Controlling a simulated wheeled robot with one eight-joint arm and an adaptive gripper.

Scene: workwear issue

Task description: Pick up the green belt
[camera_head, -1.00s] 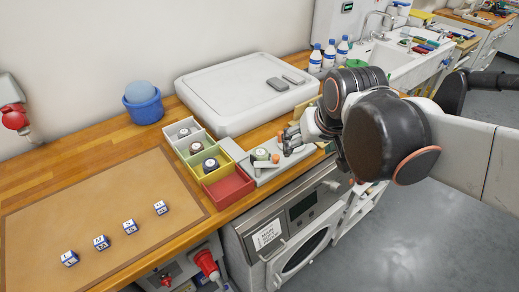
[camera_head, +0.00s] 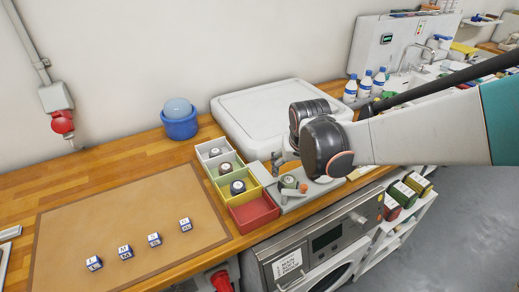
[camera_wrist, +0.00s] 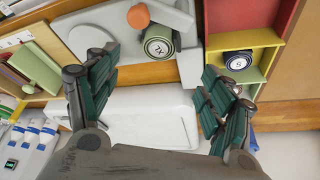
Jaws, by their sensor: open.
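The green belt (camera_head: 289,182) is a coiled roll with a pale, lettered top, standing on the grey tray right of the coloured bins. It also shows in the wrist view (camera_wrist: 158,43), at the upper middle beside an orange-tipped grey part. My gripper (camera_head: 281,163) is near the tray, just behind the belt in the head view. In the wrist view my gripper (camera_wrist: 161,72) has its dark green ribbed fingers spread wide and empty. The belt lies ahead of the gap between them, not touching either finger.
A row of bins holds coils: a dark blue one (camera_head: 237,187) sits in the yellow bin (camera_head: 254,170); the red bin (camera_head: 253,213) is empty. A white raised slab (camera_head: 243,101) stands behind. Several small cubes lie on the brown mat (camera_head: 110,215), which has free room.

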